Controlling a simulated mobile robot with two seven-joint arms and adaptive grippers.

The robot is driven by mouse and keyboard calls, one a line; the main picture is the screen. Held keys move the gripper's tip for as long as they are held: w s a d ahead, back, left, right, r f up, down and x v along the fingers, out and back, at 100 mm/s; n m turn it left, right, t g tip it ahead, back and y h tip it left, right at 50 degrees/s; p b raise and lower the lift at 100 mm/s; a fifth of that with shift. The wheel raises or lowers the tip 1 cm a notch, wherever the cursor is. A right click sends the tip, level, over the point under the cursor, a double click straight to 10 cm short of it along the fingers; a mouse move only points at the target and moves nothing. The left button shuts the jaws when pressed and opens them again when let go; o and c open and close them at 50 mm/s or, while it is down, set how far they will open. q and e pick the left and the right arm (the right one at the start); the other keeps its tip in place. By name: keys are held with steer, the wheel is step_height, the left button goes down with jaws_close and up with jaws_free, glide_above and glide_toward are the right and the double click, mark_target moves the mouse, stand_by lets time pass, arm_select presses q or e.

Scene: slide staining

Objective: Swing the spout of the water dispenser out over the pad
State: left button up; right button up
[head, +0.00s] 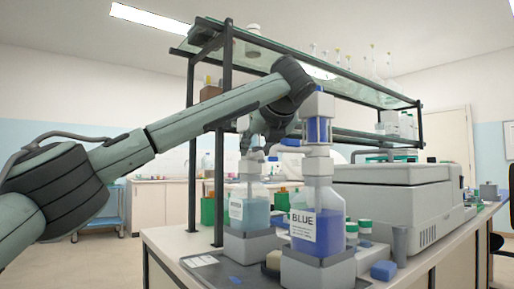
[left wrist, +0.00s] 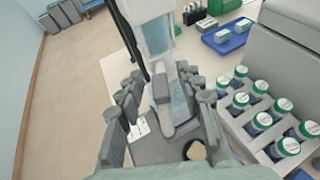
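The water dispenser (head: 250,214) is a bottle of pale blue liquid on a grey base, behind the dispenser labelled BLUE (head: 318,232). In the left wrist view its pump head and grey spout (left wrist: 166,92) lie between my fingers, pointing toward the lower part of the picture. My left gripper (head: 264,142) is at the top of the water dispenser. Its fingers (left wrist: 165,108) stand apart on either side of the spout, with gaps visible. A flat grey surface, possibly the pad (head: 205,262), lies in front of the dispenser. My right gripper is not in view.
A glass shelf on a dark frame (head: 227,110) stands close behind my arm. A light grey machine (head: 395,195) fills the right. Several green-capped jars (left wrist: 262,122) stand right of my gripper. A blue sponge (head: 383,270) and a cream block (left wrist: 195,150) lie on the bench.

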arm_select(q)
steer(key=v, duration=1.2)
steer(key=shift+r, duration=0.1)
